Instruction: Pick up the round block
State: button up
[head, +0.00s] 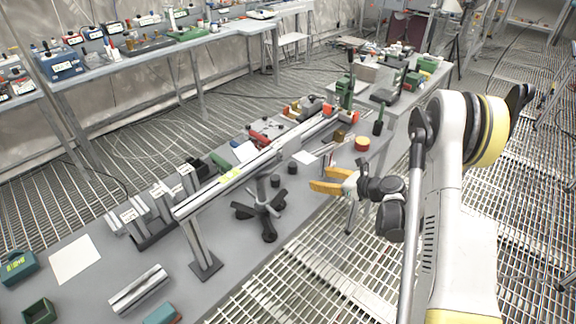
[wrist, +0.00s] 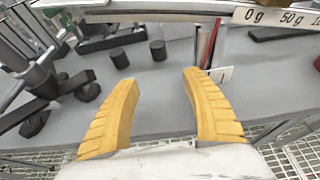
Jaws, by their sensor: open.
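Two short dark round blocks stand upright on the grey table: the nearer round block (head: 275,181) and the farther round block (head: 290,168) in the head view. They also show in the wrist view, left (wrist: 119,57) and right (wrist: 158,50), beyond the fingertips. A short orange-red round piece (head: 362,143) sits farther back on the table. I cannot tell which of these is the task's block. My gripper (head: 320,179) has yellow fingers spread apart with nothing between them. In the wrist view my gripper (wrist: 154,78) is over the table's front edge, apart from the blocks.
A dark star-shaped stand (head: 262,212) is left of the blocks. A long metal rail (head: 255,162) on a post runs above the table behind them. A white card (head: 304,157) lies to their right. Grated floor (head: 300,250) lies in front of the table.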

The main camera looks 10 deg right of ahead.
aim_at(295, 165)
jog(key=w+a, duration=0.1)
jog(key=w, duration=0.1)
jog(key=w+a+b, duration=0.1)
jog(key=w+a, duration=0.2)
jog(key=w, duration=0.1)
jog(key=shift+w+a+b, duration=0.25)
jog(key=shift+a+b, duration=0.05)
jog(key=shift+a, duration=0.1)
jog(key=b+x, duration=0.1)
jog(key=x, duration=0.4)
jog(key=shift+w+a+b, duration=0.15)
jog(key=shift+w+b, duration=0.1)
jog(key=shift+b, duration=0.1)
jog(key=shift+r, duration=0.1)
jog(key=shift+c, duration=0.5)
grip_shut()
